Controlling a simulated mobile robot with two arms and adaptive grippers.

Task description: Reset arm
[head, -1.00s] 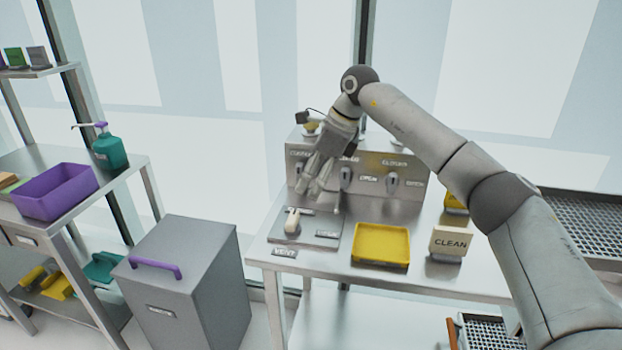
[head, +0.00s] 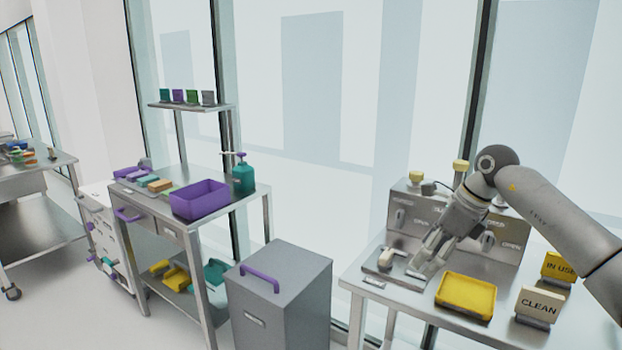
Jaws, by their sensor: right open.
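My right arm (head: 555,210) comes in from the right edge and reaches over the metal table. My right gripper (head: 430,262) points down and left in front of the grey switch panel (head: 408,213). It is open, with its fingers apart and nothing seen between them. A small plate with a white handle (head: 386,258) lies on the table just left of the fingertips; I cannot tell whether they touch it. My left gripper is not in view.
A yellow tray (head: 466,297) and a CLEAN sign (head: 538,307) stand on the table beside my arm. An IN USE sign (head: 558,267) is behind. A grey bin (head: 280,300) with a purple handle stands left. A shelf cart holds a purple box (head: 200,198).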

